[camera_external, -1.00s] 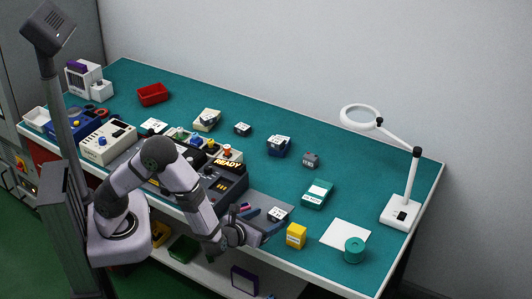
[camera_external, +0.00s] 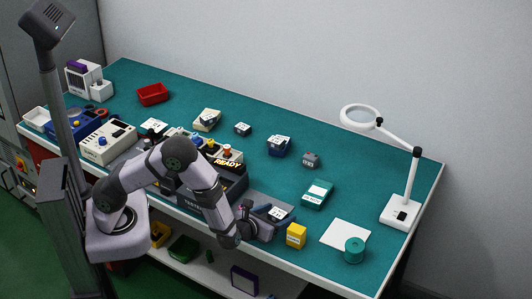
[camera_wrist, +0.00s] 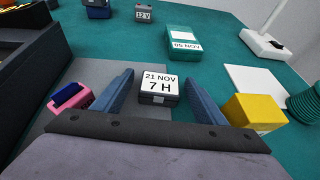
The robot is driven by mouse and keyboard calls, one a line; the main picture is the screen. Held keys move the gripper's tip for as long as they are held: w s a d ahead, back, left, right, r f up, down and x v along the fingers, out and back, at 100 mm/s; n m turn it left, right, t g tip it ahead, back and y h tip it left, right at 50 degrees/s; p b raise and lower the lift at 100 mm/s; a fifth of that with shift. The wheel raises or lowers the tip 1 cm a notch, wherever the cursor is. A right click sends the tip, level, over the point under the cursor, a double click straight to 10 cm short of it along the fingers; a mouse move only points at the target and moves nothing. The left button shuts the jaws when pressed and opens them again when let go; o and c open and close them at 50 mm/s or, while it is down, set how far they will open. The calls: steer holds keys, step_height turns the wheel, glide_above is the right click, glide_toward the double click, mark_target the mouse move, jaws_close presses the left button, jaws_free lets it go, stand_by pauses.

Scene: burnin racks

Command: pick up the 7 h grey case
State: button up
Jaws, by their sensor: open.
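The grey case (camera_wrist: 158,90) has a white top label reading "21 NOV 7 H". It sits on a grey mat (camera_wrist: 97,75) and lies between the blue fingers of my gripper (camera_wrist: 162,100) in the wrist view. The fingers stand apart on both sides of it, and I cannot tell whether either touches it. In the external view the case (camera_external: 279,213) shows at my gripper (camera_external: 272,214), its lower part hidden by the fingers.
A yellow box (camera_external: 296,235) stands close to the right. A pink item (camera_wrist: 70,99) is close to the left in the wrist view. A teal case (camera_external: 317,194) marked "05 NOV" lies beyond. A dark console (camera_external: 222,180) borders the left.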

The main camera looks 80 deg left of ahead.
mark_target(277, 214)
steer(key=shift+c, duration=0.6)
steer(key=c, duration=1)
steer(key=shift+c, duration=0.2)
steer(key=shift+r, duration=0.15)
steer(key=shift+a+r+b, duration=0.1)
steer(key=shift+r+b, duration=0.45)
steer(key=shift+r, duration=4.35)
